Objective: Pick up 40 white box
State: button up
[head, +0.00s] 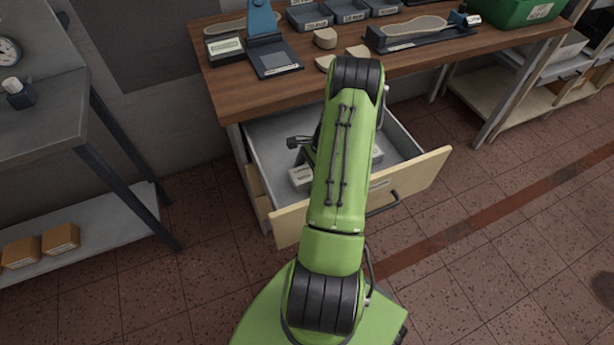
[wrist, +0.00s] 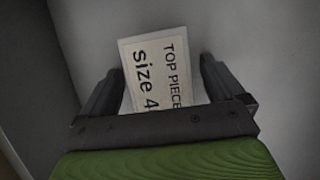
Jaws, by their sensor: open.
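A white box (wrist: 155,62) shows in the wrist view with a label reading "TOP PIECE" and "size 4", the rest of the label cut off by my gripper. It lies in the open drawer, tilted in the picture. My gripper (wrist: 160,85) is open, its two dark fingers on either side of the box. I cannot tell whether they touch it. In the head view a white box (head: 301,178) shows in the drawer (head: 264,150), left of my green arm. My arm hides part of the drawer and most of my gripper.
The drawer's pale front panel (head: 425,180) and grey walls surround the gripper closely. The wooden bench top (head: 225,80) above carries trays, a blue-grey stand (head: 272,55) and a dark fixture (head: 420,33). A grey shelf unit (head: 60,115) stands at left.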

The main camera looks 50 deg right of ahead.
jog(key=shift+f, duration=0.1)
jog(key=shift+c, duration=0.4)
jog(key=c, duration=1.1)
jog(key=shift+o, duration=0.2)
